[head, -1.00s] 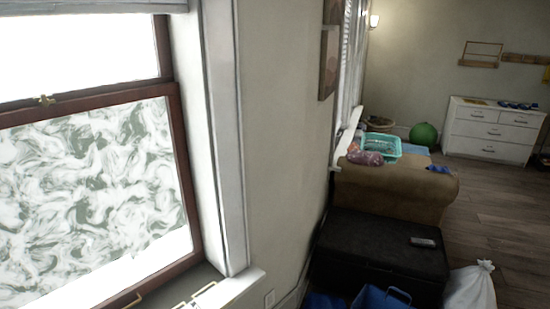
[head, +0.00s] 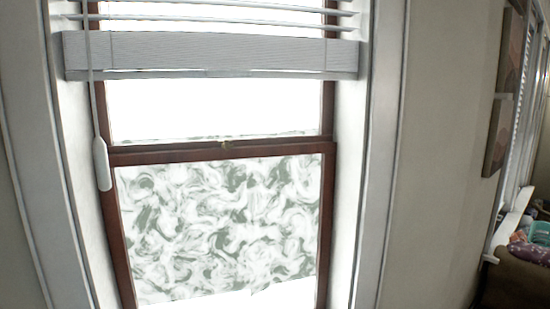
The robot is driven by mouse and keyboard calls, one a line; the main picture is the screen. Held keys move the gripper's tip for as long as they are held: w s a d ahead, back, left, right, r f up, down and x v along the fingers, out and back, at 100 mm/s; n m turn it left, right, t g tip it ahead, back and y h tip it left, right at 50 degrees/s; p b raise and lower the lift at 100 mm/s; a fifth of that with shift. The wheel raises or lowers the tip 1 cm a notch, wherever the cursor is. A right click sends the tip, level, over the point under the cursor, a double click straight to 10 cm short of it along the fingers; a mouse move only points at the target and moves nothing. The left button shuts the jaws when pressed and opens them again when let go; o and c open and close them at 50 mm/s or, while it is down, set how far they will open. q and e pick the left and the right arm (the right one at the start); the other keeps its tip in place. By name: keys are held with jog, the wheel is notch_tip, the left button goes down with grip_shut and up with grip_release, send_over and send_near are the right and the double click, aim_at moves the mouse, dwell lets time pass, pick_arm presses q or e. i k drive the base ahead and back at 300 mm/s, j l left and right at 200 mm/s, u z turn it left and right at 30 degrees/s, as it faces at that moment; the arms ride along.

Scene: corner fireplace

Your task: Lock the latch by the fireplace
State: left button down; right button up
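A small brass-coloured latch (head: 225,145) sits at the middle of the dark red-brown meeting rail of a sash window (head: 180,153). It is small in the head view, and I cannot tell whether it is locked. The lower pane has a frosted, swirled pattern, with a clear bright strip at its bottom. Neither of my grippers is in view. No fireplace shows in this view.
A raised white blind (head: 210,53) covers the window's top, and its cord ends in a white pull (head: 102,164) at the left. Pale trim frames the window. At the right are wall pictures (head: 497,137) and part of a brown sofa (head: 522,278).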

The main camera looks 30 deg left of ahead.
aim_at(226, 146)
jog(key=u, duration=1.25)
